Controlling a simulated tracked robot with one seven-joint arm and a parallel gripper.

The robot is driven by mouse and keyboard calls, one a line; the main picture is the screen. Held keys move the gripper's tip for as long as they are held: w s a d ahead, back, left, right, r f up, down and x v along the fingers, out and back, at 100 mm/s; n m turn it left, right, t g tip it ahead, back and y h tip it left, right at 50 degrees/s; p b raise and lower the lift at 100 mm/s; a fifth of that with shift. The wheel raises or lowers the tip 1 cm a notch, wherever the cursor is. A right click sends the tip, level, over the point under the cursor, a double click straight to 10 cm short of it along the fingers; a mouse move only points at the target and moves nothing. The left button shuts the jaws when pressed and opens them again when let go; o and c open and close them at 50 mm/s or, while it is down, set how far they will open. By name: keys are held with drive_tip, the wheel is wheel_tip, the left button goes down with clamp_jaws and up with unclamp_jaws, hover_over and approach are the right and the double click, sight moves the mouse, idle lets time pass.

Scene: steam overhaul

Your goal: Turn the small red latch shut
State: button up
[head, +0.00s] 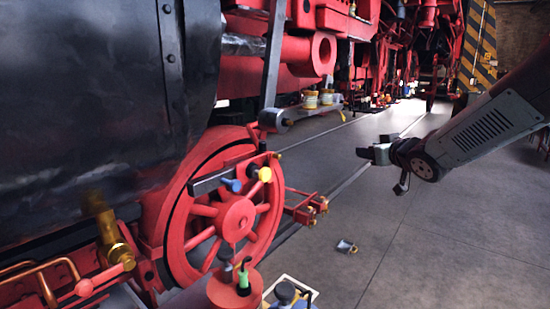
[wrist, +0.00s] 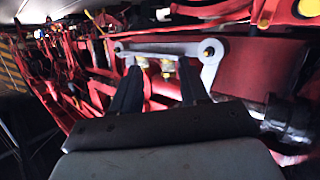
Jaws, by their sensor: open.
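I cannot clearly pick out the small red latch among the many red parts in either view. A small red bracket with brass ends (head: 306,208) sticks out beside the red spoked wheel (head: 215,210) in the head view; I cannot tell if it is the latch. My gripper (head: 380,168) is open and empty, above the floor to the right of the wheel and apart from the engine. In the wrist view its two dark fingers (wrist: 160,75) stand apart, pointing toward a grey rod (wrist: 160,47) with yellow-and-white cups (wrist: 167,67), which shows between and beyond them.
The black boiler (head: 100,100) of the engine fills the left. Red stands with bottles (head: 243,278) are at the bottom.

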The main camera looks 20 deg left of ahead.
drive_tip(key=w+a+f+n+g+y, duration=0.1)
drive_tip(key=a+f+n+g+y, duration=0.2)
drive_tip(key=a, duration=0.4)
drive_tip(key=n+g+y, duration=0.3)
drive_tip(key=y, duration=0.3)
approach(276, 156)
drive_tip(key=x, duration=1.1)
drive_tip(key=shift+w+d+f, duration=0.2)
drive_tip(key=shift+w+f, duration=0.1)
drive_tip(key=shift+w, duration=0.05)
drive_tip(key=shift+c, duration=0.2)
clamp_jaws()
drive_tip(key=shift+m, duration=0.3)
drive_tip(key=shift+w+d, duration=0.1)
